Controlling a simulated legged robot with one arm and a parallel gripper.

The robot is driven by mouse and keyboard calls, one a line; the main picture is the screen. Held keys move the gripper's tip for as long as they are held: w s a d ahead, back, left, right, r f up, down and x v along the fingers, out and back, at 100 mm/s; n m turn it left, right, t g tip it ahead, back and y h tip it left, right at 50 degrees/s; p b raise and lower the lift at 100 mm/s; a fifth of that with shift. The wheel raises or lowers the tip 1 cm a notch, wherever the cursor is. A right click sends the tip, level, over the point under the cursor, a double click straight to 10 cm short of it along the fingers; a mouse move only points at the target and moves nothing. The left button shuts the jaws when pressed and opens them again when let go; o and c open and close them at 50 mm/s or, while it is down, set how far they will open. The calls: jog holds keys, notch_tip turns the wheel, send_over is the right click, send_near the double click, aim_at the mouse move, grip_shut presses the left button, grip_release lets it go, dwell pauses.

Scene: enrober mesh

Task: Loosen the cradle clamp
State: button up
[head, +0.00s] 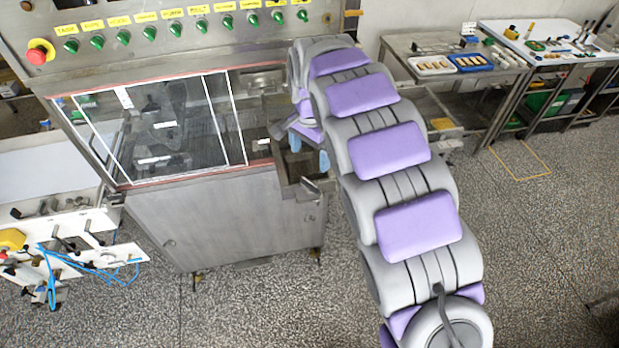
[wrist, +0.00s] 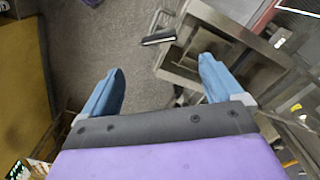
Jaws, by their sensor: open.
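A metal cradle frame (head: 292,181) sits at the right end of the enrober. A short dark handle with a pale edge (head: 312,187) sticks out from its front corner. It looks like the clamp's handle, but I cannot be sure. In the wrist view the handle (wrist: 158,39) lies between and beyond my fingertips, at the corner of the square metal frame (wrist: 182,73). My gripper (head: 309,151) is open, with two blue fingers wide apart and nothing between them. In the wrist view my gripper (wrist: 161,66) has its right finger over the frame and its left finger over the floor.
The enrober's clear cover (head: 160,125) is left of my arm, below a control panel (head: 170,30) with a red stop button (head: 38,52). Benches with trays (head: 455,64) stand at the back right. The speckled floor (head: 545,235) at right is mostly clear.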

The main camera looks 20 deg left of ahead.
aim_at(310, 182)
notch_tip(310, 182, down, 11)
jog(key=shift+r+p, duration=0.1)
jog(key=shift+p, duration=0.25)
jog(key=c, duration=1)
